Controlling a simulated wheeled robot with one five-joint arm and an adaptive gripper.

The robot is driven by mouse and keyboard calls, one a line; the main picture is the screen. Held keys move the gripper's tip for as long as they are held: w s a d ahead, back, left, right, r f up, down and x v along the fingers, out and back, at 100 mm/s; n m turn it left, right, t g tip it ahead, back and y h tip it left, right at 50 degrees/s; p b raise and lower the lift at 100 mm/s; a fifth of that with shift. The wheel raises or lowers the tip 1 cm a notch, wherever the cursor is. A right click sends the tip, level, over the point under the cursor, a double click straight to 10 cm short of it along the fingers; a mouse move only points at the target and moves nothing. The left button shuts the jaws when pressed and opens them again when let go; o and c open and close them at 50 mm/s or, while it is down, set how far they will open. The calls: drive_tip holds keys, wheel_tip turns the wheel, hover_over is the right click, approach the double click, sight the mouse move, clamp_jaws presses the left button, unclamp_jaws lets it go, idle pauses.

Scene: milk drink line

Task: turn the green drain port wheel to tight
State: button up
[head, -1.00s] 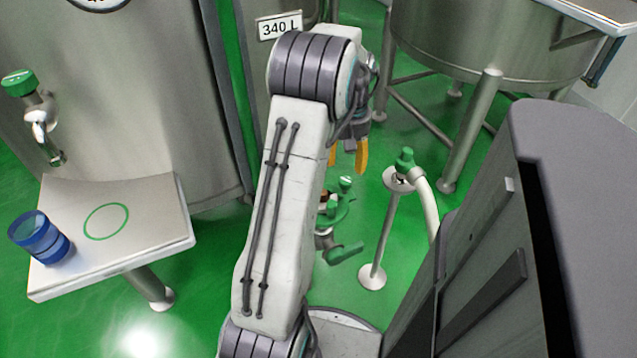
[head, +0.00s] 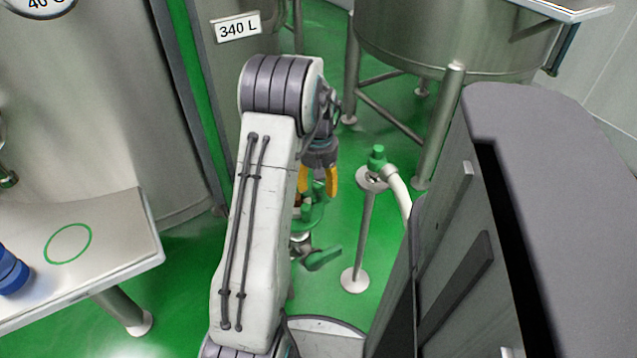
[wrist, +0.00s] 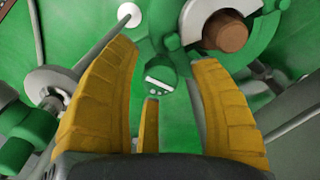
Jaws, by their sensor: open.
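The green drain port wheel (head: 312,218) is low in the middle of the head view, partly hidden by my arm and gripper. In the wrist view the green wheel (wrist: 265,38) fills the top right, with a brown centre piece (wrist: 228,36) and rounded knobs on its rim. One green knob with a pale marked face (wrist: 160,72) shows in the gap between my fingers. My gripper (head: 318,184) points down just above the wheel, its yellow fingers spread and empty; they also show in the wrist view (wrist: 158,75). I cannot tell whether any finger touches the wheel.
A green lever (head: 323,259) sits just below the wheel. A stand with a green-capped white hose (head: 377,158) is close on the right. A steel table (head: 110,238) with a green ring is at left. A steel tank (head: 440,40) stands behind.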

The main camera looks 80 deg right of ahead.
drive_tip(key=shift+c, duration=0.4)
clamp_jaws()
drive_tip(key=shift+m, duration=0.3)
drive_tip(key=m+p, duration=0.2)
drive_tip(key=m, duration=0.3)
drive_tip(key=shift+a+m, duration=0.1)
drive_tip(key=shift+m, duration=0.2)
drive_tip(key=m+p, duration=0.1)
drive_tip(key=m, duration=0.5)
drive_tip(key=m+p, duration=0.1)
drive_tip(key=m, duration=0.5)
drive_tip(key=shift+m, duration=0.3)
drive_tip(key=shift+f+m, duration=0.1)
drive_tip(key=shift+m, duration=2.4)
